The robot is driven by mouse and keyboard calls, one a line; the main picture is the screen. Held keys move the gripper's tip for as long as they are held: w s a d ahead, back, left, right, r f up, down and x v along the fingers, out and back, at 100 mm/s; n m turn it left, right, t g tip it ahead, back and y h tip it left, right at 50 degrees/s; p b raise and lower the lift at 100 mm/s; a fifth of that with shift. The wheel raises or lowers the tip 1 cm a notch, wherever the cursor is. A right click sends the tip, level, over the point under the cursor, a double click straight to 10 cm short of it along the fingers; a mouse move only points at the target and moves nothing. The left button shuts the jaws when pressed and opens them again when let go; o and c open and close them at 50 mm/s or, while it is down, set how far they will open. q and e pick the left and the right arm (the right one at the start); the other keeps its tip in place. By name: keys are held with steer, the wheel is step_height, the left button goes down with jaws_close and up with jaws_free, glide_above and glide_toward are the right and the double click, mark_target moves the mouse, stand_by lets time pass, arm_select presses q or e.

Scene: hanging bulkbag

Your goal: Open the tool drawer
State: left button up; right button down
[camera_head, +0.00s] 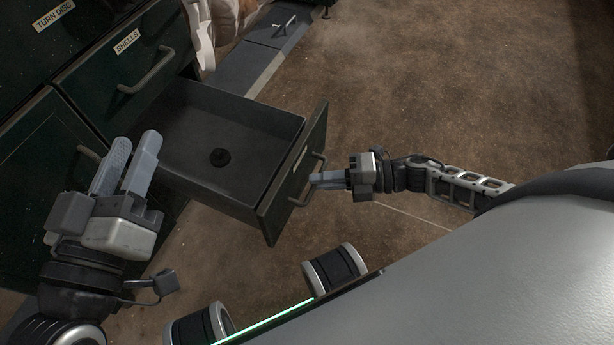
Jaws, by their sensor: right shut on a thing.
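The tool drawer (225,150) stands pulled out of the dark green cabinet, its inside in plain view. My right gripper (318,179) is shut on the drawer's handle (302,190), on the outer face of the drawer front (296,170). My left gripper (127,165) is empty, its two fingers pointing up and slightly apart, left of the drawer and in front of the cabinet.
The cabinet has other closed drawers, one labelled SHELLS (127,42) and one labelled TURN DISC (54,15). A grey low box with a handle (285,26) lies beyond. Brown floor (460,80) is clear at the right.

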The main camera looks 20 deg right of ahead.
arm_select(q)
steer(key=shift+s+r, duration=0.25)
steer(key=shift+s, duration=0.2)
arm_select(e)
steer(key=shift+s+d, duration=0.6)
steer(key=c, duration=1.5)
jaws_free()
arm_select(q)
steer(key=shift+f, duration=0.1)
